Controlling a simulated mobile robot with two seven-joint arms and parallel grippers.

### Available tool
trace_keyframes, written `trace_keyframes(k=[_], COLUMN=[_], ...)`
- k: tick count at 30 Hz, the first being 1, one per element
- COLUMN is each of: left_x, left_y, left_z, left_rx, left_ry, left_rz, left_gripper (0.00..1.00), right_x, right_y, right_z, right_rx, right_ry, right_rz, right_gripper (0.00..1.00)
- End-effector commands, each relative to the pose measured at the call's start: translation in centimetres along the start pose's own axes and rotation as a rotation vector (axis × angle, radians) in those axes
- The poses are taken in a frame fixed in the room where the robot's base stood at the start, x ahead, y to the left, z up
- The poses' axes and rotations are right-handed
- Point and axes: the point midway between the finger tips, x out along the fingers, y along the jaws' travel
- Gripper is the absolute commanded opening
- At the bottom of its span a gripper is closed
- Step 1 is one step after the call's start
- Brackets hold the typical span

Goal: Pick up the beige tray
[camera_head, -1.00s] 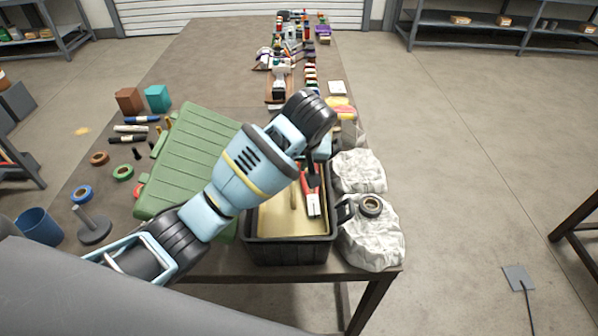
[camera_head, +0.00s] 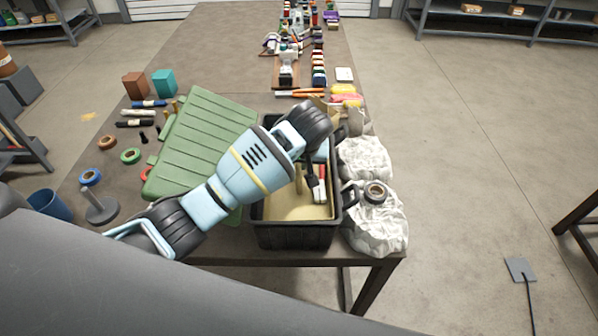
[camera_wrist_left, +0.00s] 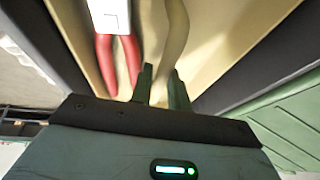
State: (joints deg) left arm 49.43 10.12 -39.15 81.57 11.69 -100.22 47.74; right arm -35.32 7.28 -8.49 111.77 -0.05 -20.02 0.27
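The beige tray (camera_head: 285,207) sits inside a black crate (camera_head: 295,237) at the near end of the table. A raised tan bar (camera_head: 299,180) runs along its middle, and it also shows in the left wrist view (camera_wrist_left: 177,28). A red-handled tool (camera_head: 322,188) lies in the tray to the right of the bar. My left gripper (camera_head: 313,178) reaches down over the tray, largely hidden by my wrist. In the left wrist view its fingers (camera_wrist_left: 161,88) are apart, with the bar lined up at the gap. Contact cannot be told. My right gripper is out of view.
A green ribbed lid (camera_head: 195,140) lies left of the crate. White crumpled bags (camera_head: 365,160) and a dark tape roll (camera_head: 376,192) stand close on the right. Several tape rolls and markers lie on the left. Small goods fill the table's far end.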

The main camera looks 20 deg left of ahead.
Motion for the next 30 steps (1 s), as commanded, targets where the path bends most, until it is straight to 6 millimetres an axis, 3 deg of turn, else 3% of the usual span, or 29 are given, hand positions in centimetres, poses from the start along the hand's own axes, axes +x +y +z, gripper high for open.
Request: trace_keyframes(k=[9, 13, 22, 26, 30], left_x=[0.5, 0.5, 0.3, -0.7, -2.9], left_y=[0.0, 0.0, 0.0, -0.1, -0.3], left_z=[0.0, 0.0, -0.2, -0.7, -1.6], left_rx=[0.0, 0.0, -0.001, -0.002, -0.002], left_ry=[0.001, 0.001, 0.004, 0.006, 0.009], left_rz=[0.001, 0.0, 0.002, 0.004, 0.005], left_gripper=[0.17, 0.0, 0.0, 0.0, 0.0], right_x=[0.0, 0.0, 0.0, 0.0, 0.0], right_y=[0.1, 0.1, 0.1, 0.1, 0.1], right_z=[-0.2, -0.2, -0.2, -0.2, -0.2], right_rx=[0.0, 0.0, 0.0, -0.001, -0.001], right_ry=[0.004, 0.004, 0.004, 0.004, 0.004], right_rz=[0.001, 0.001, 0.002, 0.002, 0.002], right_gripper=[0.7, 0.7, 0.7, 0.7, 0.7])
